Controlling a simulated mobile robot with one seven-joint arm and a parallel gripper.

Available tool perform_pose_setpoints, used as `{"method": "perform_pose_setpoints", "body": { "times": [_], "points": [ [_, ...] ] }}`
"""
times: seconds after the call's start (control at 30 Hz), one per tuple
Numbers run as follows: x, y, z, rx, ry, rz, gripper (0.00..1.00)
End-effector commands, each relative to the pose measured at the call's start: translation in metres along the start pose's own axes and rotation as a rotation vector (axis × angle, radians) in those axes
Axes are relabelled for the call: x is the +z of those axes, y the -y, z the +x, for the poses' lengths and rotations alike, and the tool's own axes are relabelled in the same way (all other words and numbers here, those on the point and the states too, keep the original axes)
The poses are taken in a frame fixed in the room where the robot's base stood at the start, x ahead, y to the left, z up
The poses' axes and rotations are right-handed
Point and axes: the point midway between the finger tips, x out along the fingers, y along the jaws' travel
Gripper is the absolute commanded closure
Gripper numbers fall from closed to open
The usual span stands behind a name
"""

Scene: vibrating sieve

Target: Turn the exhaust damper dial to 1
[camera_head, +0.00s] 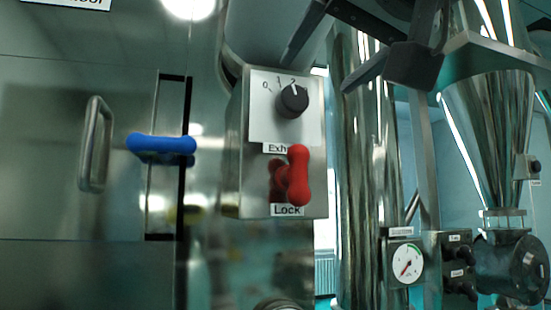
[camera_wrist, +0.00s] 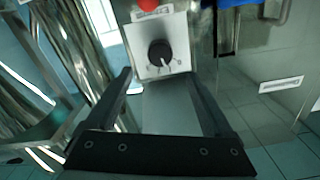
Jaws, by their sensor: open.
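The exhaust damper dial (camera_head: 292,101) is a round black knob on a white plate (camera_head: 262,125), fixed to a metal box. Its white mark points roughly upward, apparently near the 2; the exact setting is hard to read. The dial also shows in the wrist view (camera_wrist: 160,53), where the box appears upside down. My gripper (camera_head: 315,76) is open and empty at the upper right of the dial in the head view. In the wrist view my gripper's fingers (camera_wrist: 158,76) reach toward the plate, with the dial beyond and between them. I see no contact with the dial.
A red lock handle (camera_head: 298,178) sticks out just below the dial. A blue handle (camera_head: 160,146) and a metal door grip (camera_head: 95,145) are to the left. A shiny vertical pipe (camera_head: 362,180), a gauge (camera_head: 407,263) and a steel hopper (camera_head: 488,130) stand at the right.

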Motion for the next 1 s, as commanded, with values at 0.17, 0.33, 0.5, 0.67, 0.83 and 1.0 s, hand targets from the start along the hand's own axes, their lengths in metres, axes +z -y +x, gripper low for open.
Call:
{"method": "perform_pose_setpoints", "body": {
  "times": [0.17, 0.33, 0.5, 0.67, 0.83, 1.0],
  "points": [
    [0.001, 0.0, -0.041, -0.001, -0.003, 0.0, 0.14],
    [0.0, 0.0, -0.065, 0.0, 0.0, 0.0, 0.14],
    [0.0, 0.0, -0.073, 0.0, 0.001, 0.0, 0.14],
    [0.0, 0.0, -0.074, 0.0, 0.001, 0.0, 0.14],
    [0.0, 0.0, -0.074, 0.0, 0.001, 0.0, 0.14],
    [0.0, 0.0, -0.073, 0.0, 0.001, 0.0, 0.14]
  ]
}}
